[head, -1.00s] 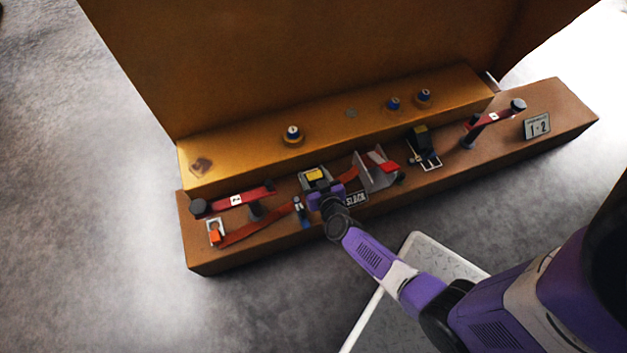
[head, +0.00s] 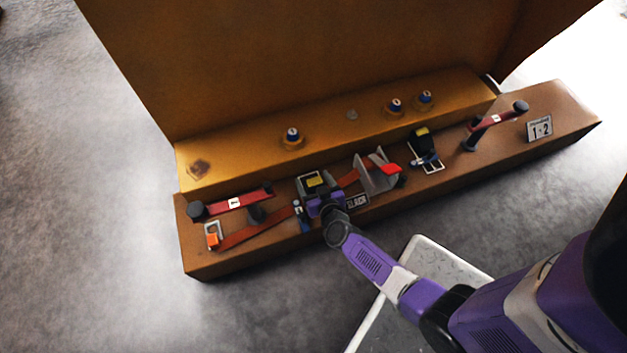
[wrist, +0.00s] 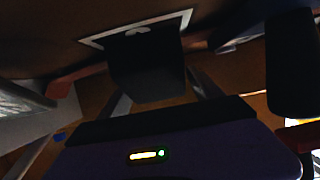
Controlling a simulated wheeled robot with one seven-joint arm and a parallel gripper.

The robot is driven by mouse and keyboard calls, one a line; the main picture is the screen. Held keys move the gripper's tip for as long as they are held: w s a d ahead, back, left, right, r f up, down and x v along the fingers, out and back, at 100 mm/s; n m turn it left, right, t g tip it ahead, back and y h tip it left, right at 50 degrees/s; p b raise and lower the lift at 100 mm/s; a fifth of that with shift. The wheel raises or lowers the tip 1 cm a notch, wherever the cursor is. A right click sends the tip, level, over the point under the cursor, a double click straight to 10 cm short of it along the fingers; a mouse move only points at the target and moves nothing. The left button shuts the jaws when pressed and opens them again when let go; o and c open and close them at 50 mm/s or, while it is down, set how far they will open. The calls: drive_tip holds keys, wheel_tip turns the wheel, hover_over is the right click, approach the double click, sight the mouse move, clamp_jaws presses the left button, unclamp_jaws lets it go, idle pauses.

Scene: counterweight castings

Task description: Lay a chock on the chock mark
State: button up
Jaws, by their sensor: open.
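A dark chock with a yellow top (head: 314,181) stands on the brown beam, left of the beam's middle. In the wrist view the dark chock (wrist: 147,72) overlaps a white-outlined mark (wrist: 92,41), with part of the outline showing at its far side. Whether it sits fully inside the outline is hidden. My gripper (head: 316,192) is open at this chock, with its jaws around or just beside it; contact cannot be told. A second dark, yellow-topped block (head: 421,136) stands further right, by a white-outlined patch (head: 433,166).
Red bars on black posts stand at left (head: 236,202) and right (head: 495,119). A grey bracket with red (head: 372,177) is just right of my gripper, and a blue-topped item (head: 298,212) just left. A red strap (head: 248,234) crosses the beam. Blue-capped knobs (head: 293,137) sit on the ledge behind.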

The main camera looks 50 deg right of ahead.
drive_tip(key=shift+s+a+r, duration=0.1)
drive_tip(key=shift+r, duration=0.15)
drive_tip(key=p+v, duration=0.6)
drive_tip(key=v, duration=0.4)
drive_tip(key=shift+s+r, duration=0.1)
drive_tip(key=shift+v, duration=0.9)
drive_tip(key=s+a+r+n+t+y, duration=0.1)
drive_tip(key=s+a+r, duration=0.3)
drive_tip(key=r, duration=0.8)
drive_tip(key=s+a+r+n+t+y, duration=0.1)
drive_tip(key=s+a+r+n+y, duration=0.2)
drive_tip(key=r, duration=0.9)
drive_tip(key=s+a+r+n+t+y, duration=0.1)
drive_tip(key=s+a+r+n+y, duration=0.1)
drive_tip(key=s+a+r, duration=0.5)
wheel_tip(320, 180, up, 5)
drive_tip(key=shift+s+a+f+n+t+y, duration=0.1)
drive_tip(key=shift+s+a+n+t+y, duration=0.2)
drive_tip(key=shift+s+y, duration=0.5)
drive_tip(key=shift+d, duration=0.1)
